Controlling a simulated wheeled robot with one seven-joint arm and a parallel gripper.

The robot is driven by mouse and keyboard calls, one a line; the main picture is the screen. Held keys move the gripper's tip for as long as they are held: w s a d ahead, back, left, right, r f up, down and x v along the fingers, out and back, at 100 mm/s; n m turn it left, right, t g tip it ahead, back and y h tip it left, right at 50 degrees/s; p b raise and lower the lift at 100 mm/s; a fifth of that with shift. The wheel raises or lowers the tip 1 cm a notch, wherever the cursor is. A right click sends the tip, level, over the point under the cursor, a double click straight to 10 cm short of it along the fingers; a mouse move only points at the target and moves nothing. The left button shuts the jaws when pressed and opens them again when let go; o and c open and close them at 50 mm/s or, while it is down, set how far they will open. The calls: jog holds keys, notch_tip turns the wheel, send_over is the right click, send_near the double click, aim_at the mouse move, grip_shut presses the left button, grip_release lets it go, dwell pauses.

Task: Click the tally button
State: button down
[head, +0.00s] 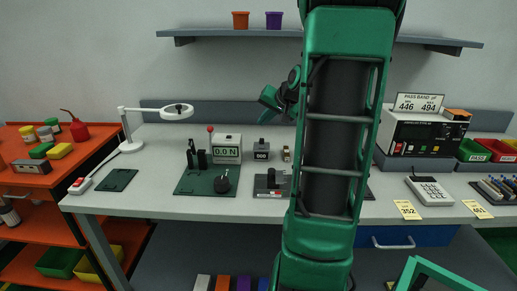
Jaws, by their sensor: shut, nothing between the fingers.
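The tally counter is a small grey box (261,153) on the bench, left of my arm in the head view. Its dark front display seems to read 000. A small darker part sits on top of the box; I cannot tell clearly whether it is the button. My large green arm stands upright across the middle of the view. A small green part of my arm shows at its left edge, above and behind the tally counter. My gripper's fingers do not show; my own arm hides whatever is behind it.
A force gauge stand (227,150) reading 0.0 N is left of the tally counter. A dark block with a knob (272,182) lies in front of it. A small beige and dark item (286,154) stands close on its right. A white lamp (131,145) stands at the left.

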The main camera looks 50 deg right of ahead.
aim_at(263, 147)
jog(key=shift+f, duration=3.45)
jog(key=shift+f, duration=0.15)
jog(key=shift+s+f, duration=0.1)
jog(key=shift+f, duration=0.1)
jog(key=shift+f, duration=0.5)
dwell(0.4)
jog(key=shift+r, duration=0.9)
jog(key=shift+r, duration=0.1)
jog(key=shift+r, duration=2.45)
jog(key=shift+a, duration=0.1)
